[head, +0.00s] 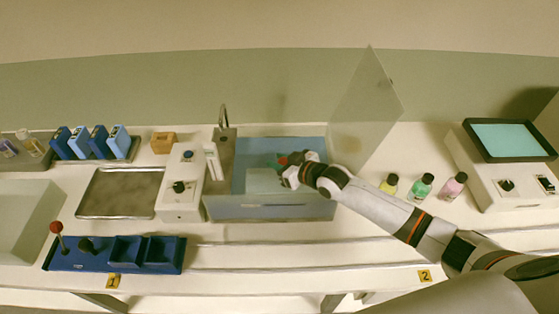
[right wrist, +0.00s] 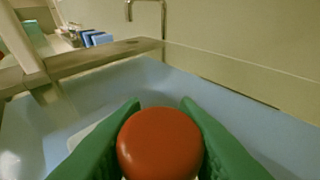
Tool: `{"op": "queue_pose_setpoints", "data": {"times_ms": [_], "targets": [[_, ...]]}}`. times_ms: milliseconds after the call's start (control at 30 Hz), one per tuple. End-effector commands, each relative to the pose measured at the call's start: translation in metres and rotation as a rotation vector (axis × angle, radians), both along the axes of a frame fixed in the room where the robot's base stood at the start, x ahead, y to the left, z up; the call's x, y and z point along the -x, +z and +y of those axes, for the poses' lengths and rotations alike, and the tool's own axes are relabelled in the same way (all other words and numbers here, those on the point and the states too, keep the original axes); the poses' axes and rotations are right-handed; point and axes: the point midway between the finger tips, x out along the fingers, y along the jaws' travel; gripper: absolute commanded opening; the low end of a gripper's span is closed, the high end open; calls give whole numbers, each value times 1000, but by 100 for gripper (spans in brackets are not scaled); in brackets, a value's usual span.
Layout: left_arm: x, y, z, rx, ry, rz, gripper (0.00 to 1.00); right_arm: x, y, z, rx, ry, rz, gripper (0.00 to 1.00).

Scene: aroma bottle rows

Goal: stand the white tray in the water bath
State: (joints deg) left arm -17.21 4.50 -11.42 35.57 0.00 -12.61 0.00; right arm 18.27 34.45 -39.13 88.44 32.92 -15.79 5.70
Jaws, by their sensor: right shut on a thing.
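The water bath (head: 268,208) is an open blue basin at the middle of the bench, with its clear lid (head: 365,110) raised at its right. The white tray (head: 264,184) is inside the bath, partly hidden by my right gripper and the front wall. My right gripper (head: 284,161) is over the bath. In the right wrist view its green fingers (right wrist: 160,135) are shut on a round red knob (right wrist: 160,146), with a pale part of the tray (right wrist: 92,135) below it. I cannot tell whether the tray touches the bath's floor. My left gripper is out of view.
A white control unit (head: 180,188) and a tap (head: 223,120) stand left of the bath. Several coloured bottles, including a green one (head: 420,188), stand right of it near my right arm. A blue holder (head: 115,253) lies at the front left.

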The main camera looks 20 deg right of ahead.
Motion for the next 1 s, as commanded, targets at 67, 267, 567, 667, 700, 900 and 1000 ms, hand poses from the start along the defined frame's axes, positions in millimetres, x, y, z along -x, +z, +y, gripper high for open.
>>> {"op": "queue_pose_setpoints", "data": {"times_ms": [67,267,567,667,700,900,1000], "targets": [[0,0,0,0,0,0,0,0,1,0,-1,0,-2,0],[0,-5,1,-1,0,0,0,0,-6,0,-1,0,-2,0],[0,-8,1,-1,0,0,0,-1,-10,0,-1,0,-2,0],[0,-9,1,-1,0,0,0,0,-11,0,0,0,0,42],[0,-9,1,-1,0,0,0,0,-11,0,0,0,0,49],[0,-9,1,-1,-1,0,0,0,-11,0,0,0,0,50],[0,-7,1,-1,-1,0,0,0,-9,0,0,0,0,50]]}}
